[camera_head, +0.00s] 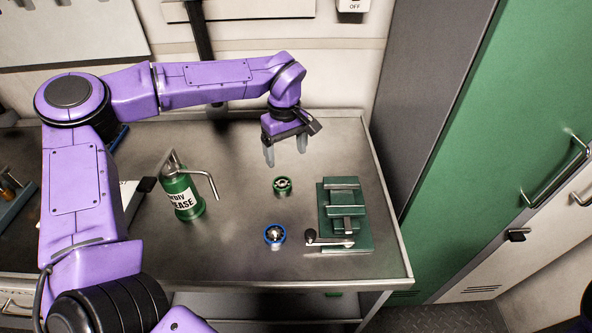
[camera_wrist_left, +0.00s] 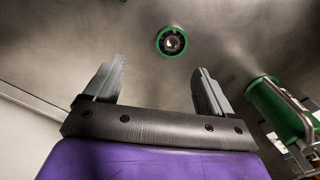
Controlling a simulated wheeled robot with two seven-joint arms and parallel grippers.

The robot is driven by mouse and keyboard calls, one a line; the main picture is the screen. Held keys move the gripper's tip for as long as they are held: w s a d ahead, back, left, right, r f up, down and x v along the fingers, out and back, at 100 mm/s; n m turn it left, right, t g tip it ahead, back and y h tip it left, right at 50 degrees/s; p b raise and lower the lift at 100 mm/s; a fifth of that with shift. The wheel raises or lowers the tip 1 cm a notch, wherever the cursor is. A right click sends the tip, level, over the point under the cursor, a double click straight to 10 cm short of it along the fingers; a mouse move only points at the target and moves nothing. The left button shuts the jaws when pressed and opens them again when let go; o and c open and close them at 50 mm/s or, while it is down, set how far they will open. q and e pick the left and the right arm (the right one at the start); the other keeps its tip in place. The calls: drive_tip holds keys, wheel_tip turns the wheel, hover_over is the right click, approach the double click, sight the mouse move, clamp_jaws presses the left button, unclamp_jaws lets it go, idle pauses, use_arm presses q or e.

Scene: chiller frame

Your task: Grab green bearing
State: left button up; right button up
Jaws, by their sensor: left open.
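The green bearing (camera_head: 283,186) is a small ring with a dark and metal centre, lying on the metal table (camera_head: 245,205) in the head view. In the left wrist view the green bearing (camera_wrist_left: 171,41) lies beyond the fingertips, a little right of the middle between them. My left gripper (camera_head: 285,157) is open and empty. It points down above the table, behind the bearing and apart from it. It also shows in the left wrist view (camera_wrist_left: 158,82) with its fingers wide apart. My right gripper is not in view.
A blue-rimmed bearing (camera_head: 274,235) stands nearer the front edge. A green vise (camera_head: 344,215) with a handle stands to the right. A green grease can (camera_head: 183,196) with a bent spout stands to the left. The table around the green bearing is clear.

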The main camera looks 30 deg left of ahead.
sight(283, 184)
use_arm(q)
drive_tip(key=f, duration=0.1)
drive_tip(key=s+f, duration=0.1)
drive_tip(key=shift+s+f, duration=0.3)
drive_tip(key=shift+f, duration=0.1)
drive_tip(key=shift+s+f+p, duration=0.25)
drive_tip(key=shift+s+p, duration=0.05)
drive_tip(key=shift+s, duration=0.2)
drive_tip(key=shift+s+f+p, duration=0.25)
drive_tip(key=shift+s+p, duration=0.05)
drive_tip(key=shift+s, duration=0.15)
drive_tip(key=f, duration=0.1)
drive_tip(key=w+f, duration=0.1)
drive_tip(key=f, duration=0.1)
drive_tip(key=f+p, duration=0.1)
drive_tip(key=f, duration=0.1)
drive_tip(key=shift+w+d, duration=0.15)
drive_tip(key=shift+w, duration=0.25)
drive_tip(key=shift+f, duration=0.2)
drive_tip(key=shift+s+r, duration=0.25)
drive_tip(key=shift+s, duration=0.2)
drive_tip(key=shift+c, duration=0.6)
drive_tip(key=c, duration=0.5)
drive_tip(key=shift+w, duration=0.15)
drive_tip(key=c, duration=0.6)
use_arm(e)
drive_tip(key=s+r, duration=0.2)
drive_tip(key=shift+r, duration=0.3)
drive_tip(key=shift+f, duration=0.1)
